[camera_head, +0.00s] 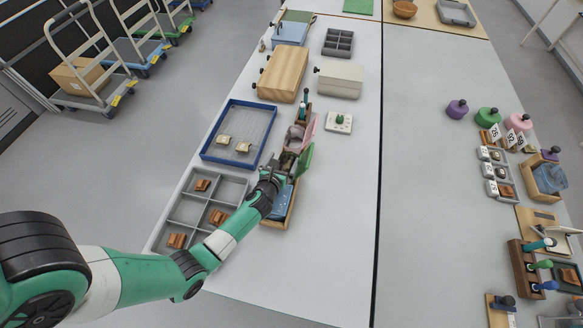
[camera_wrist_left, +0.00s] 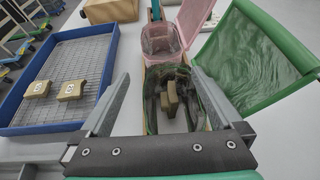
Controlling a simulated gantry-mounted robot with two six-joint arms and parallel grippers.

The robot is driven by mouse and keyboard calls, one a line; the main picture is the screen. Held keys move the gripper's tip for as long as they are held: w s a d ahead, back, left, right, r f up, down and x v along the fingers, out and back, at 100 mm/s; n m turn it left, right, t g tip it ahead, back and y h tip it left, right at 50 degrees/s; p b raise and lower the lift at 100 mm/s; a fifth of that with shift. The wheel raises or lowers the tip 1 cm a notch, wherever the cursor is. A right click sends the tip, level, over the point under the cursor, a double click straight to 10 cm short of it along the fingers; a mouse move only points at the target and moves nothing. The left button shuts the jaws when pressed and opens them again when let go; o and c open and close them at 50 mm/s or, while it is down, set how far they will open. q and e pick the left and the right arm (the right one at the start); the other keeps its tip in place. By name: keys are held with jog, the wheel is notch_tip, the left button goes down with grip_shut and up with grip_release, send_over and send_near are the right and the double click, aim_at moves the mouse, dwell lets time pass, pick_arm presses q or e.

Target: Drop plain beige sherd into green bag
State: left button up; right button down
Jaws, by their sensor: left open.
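The green bag (camera_wrist_left: 250,65) stands open below my left gripper, with its green flap folded out to the right; the flap also shows in the head view (camera_head: 304,163). A plain beige sherd (camera_wrist_left: 172,97) shows inside the bag's mouth, between and apart from my fingers; I cannot tell whether it is resting or falling. My left gripper (camera_wrist_left: 160,74) is open above the bag, and it shows in the head view (camera_head: 285,163) partly hiding the bag. Two beige sherds with white labels (camera_wrist_left: 55,89) lie in the blue tray (camera_wrist_left: 20,130). My right gripper is not in view.
A pink bag (camera_wrist_left: 192,18) stands open just behind the green one. A grey divided tray (camera_head: 178,209) with brown sherds is at the front left. A wooden box (camera_head: 282,74), a pale box (camera_head: 340,80) and a white block (camera_head: 338,123) stand farther back.

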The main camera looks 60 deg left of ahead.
pick_arm(q)
jog(key=p+v, duration=0.3)
jog(key=v, duration=0.7)
jog(key=shift+d+r, duration=0.1)
jog(key=shift+s+d+r, duration=0.2)
jog(key=shift+s+d, duration=0.1)
jog(key=shift+s, duration=0.15)
